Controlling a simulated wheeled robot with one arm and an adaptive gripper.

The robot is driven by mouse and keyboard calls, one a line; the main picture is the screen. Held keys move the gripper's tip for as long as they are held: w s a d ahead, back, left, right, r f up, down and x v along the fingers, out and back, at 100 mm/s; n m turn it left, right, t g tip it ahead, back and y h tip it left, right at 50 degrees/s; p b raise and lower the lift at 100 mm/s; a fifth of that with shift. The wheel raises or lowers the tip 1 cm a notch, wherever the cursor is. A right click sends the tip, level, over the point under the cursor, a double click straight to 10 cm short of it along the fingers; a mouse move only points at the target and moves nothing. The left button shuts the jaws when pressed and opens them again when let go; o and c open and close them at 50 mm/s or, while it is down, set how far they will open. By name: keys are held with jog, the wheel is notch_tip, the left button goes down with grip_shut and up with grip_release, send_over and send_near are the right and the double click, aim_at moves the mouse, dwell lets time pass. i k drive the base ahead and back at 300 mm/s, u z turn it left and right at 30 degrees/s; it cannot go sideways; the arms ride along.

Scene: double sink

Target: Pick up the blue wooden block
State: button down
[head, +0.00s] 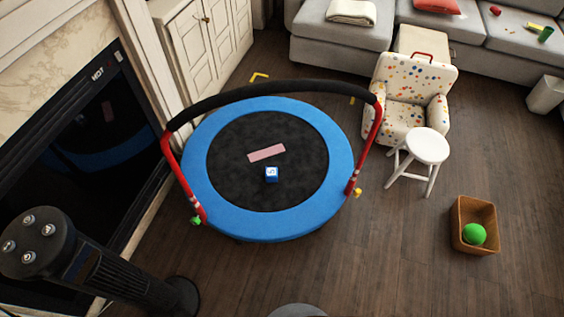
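The blue block (271,174) is a small cube with a white mark on its faces. It sits on the black mat of a round mini trampoline (205,207) with a blue rim, a little below the mat's centre. A flat pink bar (266,153) lies just behind it, apart from it. Nothing covers the block. My gripper is not in view.
A black padded handlebar (272,87) on red posts arches over the trampoline's far side. A fireplace (75,130) stands left. A dotted armchair (408,95), white stool (427,147) and basket (461,212) with a green ball (474,234) are right.

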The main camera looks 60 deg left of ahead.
aim_at(271, 173)
jog(key=u, duration=1.05)
jog(key=i, duration=0.8)
jog(key=u, duration=2.7)
